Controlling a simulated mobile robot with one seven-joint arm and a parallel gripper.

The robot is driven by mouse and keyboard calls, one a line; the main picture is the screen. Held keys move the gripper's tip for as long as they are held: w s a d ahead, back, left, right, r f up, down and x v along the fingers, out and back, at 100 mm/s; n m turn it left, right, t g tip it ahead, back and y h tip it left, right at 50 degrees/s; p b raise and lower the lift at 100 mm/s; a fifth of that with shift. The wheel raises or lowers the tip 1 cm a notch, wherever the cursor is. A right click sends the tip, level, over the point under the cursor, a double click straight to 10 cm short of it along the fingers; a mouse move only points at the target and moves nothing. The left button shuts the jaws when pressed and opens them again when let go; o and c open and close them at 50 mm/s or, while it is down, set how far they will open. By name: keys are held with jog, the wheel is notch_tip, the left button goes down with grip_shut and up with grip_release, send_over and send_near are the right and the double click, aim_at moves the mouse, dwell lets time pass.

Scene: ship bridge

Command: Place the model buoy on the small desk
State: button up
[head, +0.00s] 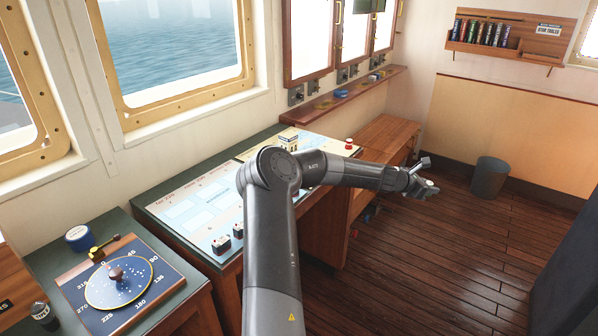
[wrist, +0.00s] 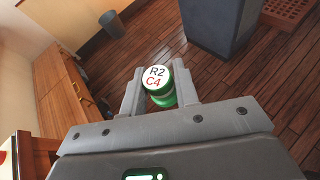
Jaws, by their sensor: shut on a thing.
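My gripper (wrist: 157,92) is shut on a small green model buoy (wrist: 163,98) with a white top marked R2 C4. It holds it over the wooden floor, out to the right of the desks. In the head view my gripper (head: 420,180) is small and the buoy is hard to make out. A small green-topped desk (head: 40,262) stands at the lower left, with a round blue compass board (head: 120,280) on it. I cannot tell for certain that this is the small desk of the task.
A long chart desk (head: 205,195) with small dark blocks and a red-and-white piece (head: 348,144) runs under the windows. Wooden cabinets (head: 385,135) stand beyond it. A grey bin (head: 489,177) stands by the back wall.

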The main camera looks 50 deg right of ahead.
jog(key=w+a+r+n+t+h, duration=0.1)
jog(key=w+a+n+t, duration=0.25)
jog(key=w, duration=1.05)
jog(key=w+a+r+n+t, duration=0.1)
jog(key=w+a+n+t, duration=0.2)
jog(key=w, duration=1)
jog(key=w+a+r+n+t+h, duration=0.1)
jog(key=w+a+n+t, duration=0.2)
jog(key=w, duration=1.1)
jog(key=n+t+y, duration=0.5)
jog(key=n+t, duration=0.3)
jog(key=t, duration=0.1)
send_over(189, 181)
jog(key=f, duration=0.3)
jog(key=shift+s+d+f+m+g, duration=0.25)
jog(key=shift+d+f, duration=0.1)
jog(key=shift+f, duration=0.05)
jog(key=shift+w+a+f, duration=0.25)
jog(key=shift+w+f, duration=0.05)
jog(key=shift+f, duration=1.9)
jog(key=shift+f, duration=0.15)
